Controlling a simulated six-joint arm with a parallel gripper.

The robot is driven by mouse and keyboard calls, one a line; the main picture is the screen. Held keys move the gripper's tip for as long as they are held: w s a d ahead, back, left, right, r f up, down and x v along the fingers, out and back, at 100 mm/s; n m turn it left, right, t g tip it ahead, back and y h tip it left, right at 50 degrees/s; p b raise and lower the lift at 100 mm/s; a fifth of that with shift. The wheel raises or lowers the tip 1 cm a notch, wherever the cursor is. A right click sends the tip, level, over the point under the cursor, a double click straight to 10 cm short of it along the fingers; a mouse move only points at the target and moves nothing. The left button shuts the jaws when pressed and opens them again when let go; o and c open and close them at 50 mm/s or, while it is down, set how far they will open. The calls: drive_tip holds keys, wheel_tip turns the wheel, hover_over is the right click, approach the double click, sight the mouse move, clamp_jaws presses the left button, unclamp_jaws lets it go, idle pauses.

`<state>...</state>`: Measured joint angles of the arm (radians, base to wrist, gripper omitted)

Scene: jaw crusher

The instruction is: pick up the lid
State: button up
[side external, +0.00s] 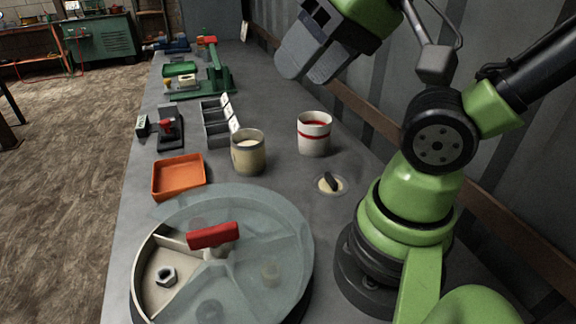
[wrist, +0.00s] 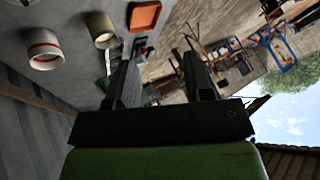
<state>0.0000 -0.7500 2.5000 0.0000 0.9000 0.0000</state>
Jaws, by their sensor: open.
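My gripper (side external: 306,70) is open and empty, high above the bench beyond the cup and well apart from both covers. The wrist view shows its two fingers (wrist: 160,72) spread apart; neither cover can be made out there.
A tan cup (side external: 247,158), an orange tray (side external: 179,177) and a grey compartment box (side external: 217,120) stand on the bench (side external: 120,230). Green equipment (side external: 215,78) is farther back. A corrugated wall is close on the right.

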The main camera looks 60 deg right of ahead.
drive_tip(key=m+g+h, duration=0.2)
drive_tip(key=m+g, duration=0.3)
drive_tip(key=g, duration=0.2)
hover_over(332, 178)
wheel_tip(332, 178, down, 21)
drive_tip(key=shift+f, duration=4.9)
clamp_jaws()
